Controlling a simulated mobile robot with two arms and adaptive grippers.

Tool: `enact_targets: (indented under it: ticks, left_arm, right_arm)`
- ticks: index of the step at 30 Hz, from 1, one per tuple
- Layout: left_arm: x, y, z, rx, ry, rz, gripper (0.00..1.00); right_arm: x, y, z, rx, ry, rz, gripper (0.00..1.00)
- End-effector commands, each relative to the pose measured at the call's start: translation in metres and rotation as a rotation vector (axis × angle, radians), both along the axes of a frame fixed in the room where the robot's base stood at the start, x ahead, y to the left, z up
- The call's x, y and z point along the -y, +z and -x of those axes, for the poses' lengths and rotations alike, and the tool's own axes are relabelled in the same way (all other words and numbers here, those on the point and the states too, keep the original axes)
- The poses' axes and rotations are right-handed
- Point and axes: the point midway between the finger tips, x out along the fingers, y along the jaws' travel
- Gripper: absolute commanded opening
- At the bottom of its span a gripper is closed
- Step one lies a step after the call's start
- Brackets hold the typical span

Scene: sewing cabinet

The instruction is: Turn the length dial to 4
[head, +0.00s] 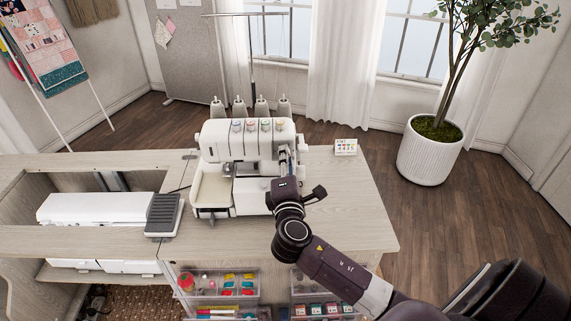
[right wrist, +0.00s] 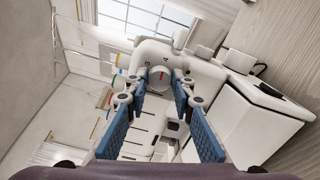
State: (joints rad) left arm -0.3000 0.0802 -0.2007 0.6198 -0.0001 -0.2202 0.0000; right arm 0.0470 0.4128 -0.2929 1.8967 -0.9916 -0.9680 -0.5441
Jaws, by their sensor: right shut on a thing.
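The white sewing machine (head: 248,140) stands on the wooden cabinet top, with several coloured dials along its upper front. My right gripper (head: 287,165) is at the machine's right side, and my arm covers part of that side. In the right wrist view a round pale dial (right wrist: 160,73) with a red mark sits between the far tips of my blue-padded fingers (right wrist: 162,91). The right gripper is shut on this dial. Its numbers are too small to read, so its setting cannot be told. My left gripper is not in view.
A small card (head: 346,147) with coloured marks stands on the cabinet top (head: 352,205), right of the machine. A black pedal (head: 164,214) lies to the left. Clear drawers (head: 218,285) with sewing supplies are below. A potted tree (head: 430,150) stands on the floor at the right.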

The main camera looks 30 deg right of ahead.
Motion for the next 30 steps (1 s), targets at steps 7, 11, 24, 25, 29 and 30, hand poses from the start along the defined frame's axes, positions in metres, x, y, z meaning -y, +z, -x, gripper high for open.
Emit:
enact_targets:
  ticks: [7,11,24,25,29,30]
  left_arm:
    - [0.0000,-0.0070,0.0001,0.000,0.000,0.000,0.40]
    - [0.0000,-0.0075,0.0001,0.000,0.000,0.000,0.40]
    - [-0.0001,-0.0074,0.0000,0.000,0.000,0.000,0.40]
    - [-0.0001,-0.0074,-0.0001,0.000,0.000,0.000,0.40]
    - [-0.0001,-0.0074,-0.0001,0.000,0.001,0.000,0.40]
    - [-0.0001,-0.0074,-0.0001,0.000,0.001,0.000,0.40]
  right_arm:
    - [-0.0002,-0.0022,0.0005,0.035,-0.001,-0.062,0.00]
    - [0.0002,-0.0018,0.0005,0.041,-0.001,-0.073,0.00]
    - [-0.0001,-0.0015,0.0004,0.043,-0.001,-0.076,0.30]
    - [-0.0001,-0.0015,0.0004,0.043,-0.001,-0.076,0.33]
    - [-0.0002,-0.0011,0.0003,0.043,0.000,-0.074,0.40]
    - [-0.0002,-0.0010,0.0002,0.043,0.000,-0.074,0.40]
